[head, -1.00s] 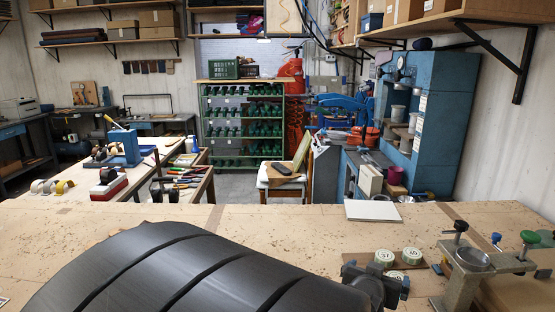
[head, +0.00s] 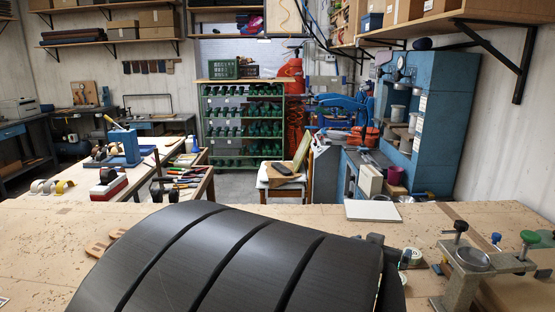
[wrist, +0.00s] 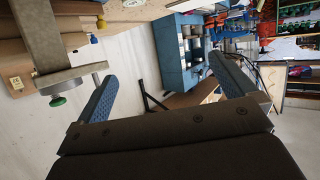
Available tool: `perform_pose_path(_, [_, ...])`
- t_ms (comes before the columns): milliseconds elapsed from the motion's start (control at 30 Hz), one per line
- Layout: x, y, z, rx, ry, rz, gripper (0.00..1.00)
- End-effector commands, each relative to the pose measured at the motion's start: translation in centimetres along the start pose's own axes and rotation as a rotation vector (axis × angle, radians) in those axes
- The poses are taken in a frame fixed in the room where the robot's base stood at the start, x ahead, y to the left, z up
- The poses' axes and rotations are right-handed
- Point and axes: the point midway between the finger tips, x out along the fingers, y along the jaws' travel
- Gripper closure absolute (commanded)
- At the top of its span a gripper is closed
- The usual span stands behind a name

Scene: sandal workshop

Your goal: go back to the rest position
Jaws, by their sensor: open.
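My gripper (wrist: 163,88) is open, its two blue textured fingers wide apart with nothing between them in the wrist view. In the head view my black arm covers the lower middle of the picture and hides most of the gripper. The wrist view is strongly tilted and looks away from the bench top, across the room.
A metal clamp fixture (head: 475,265) with a green knob stands at the right; a white board (head: 372,210) lies at the back edge. Round tins (head: 411,257) are partly hidden. Wooden pieces (head: 97,248) lie left.

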Motion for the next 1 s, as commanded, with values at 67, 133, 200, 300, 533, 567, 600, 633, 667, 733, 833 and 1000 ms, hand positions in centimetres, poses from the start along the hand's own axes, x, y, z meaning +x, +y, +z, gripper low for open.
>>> perform_pose_path(67, [0.2, -0.3, -0.4, 0.002, -0.002, 0.001, 0.0])
perform_pose_path(133, [0.4, -0.5, -0.7, 0.0, -0.005, 0.001, 0.0])
perform_pose_path(200, [0.5, -0.7, -1.0, 0.001, -0.008, 0.002, 0.0])
perform_pose_path(300, [0.8, -1.0, -1.4, 0.0, -0.012, 0.002, 0.0])
perform_pose_path(533, [1.2, -1.8, -2.3, 0.0, -0.023, -0.003, 0.0])
perform_pose_path(567, [1.3, -1.9, -2.5, 0.001, -0.025, -0.004, 0.0])
perform_pose_path(600, [1.3, -2.1, -2.6, 0.001, -0.027, -0.005, 0.0])
perform_pose_path(633, [1.4, -2.2, -2.8, 0.001, -0.028, -0.006, 0.0])
perform_pose_path(667, [1.4, -2.3, -2.9, 0.001, -0.029, -0.008, 0.0])
perform_pose_path(733, [1.6, -2.6, -3.1, 0.001, -0.033, -0.011, 0.0])
perform_pose_path(833, [1.7, -3.1, -3.6, 0.002, -0.038, -0.018, 0.0])
perform_pose_path(1000, [2.0, -4.0, -4.2, 0.001, -0.048, -0.032, 0.0])
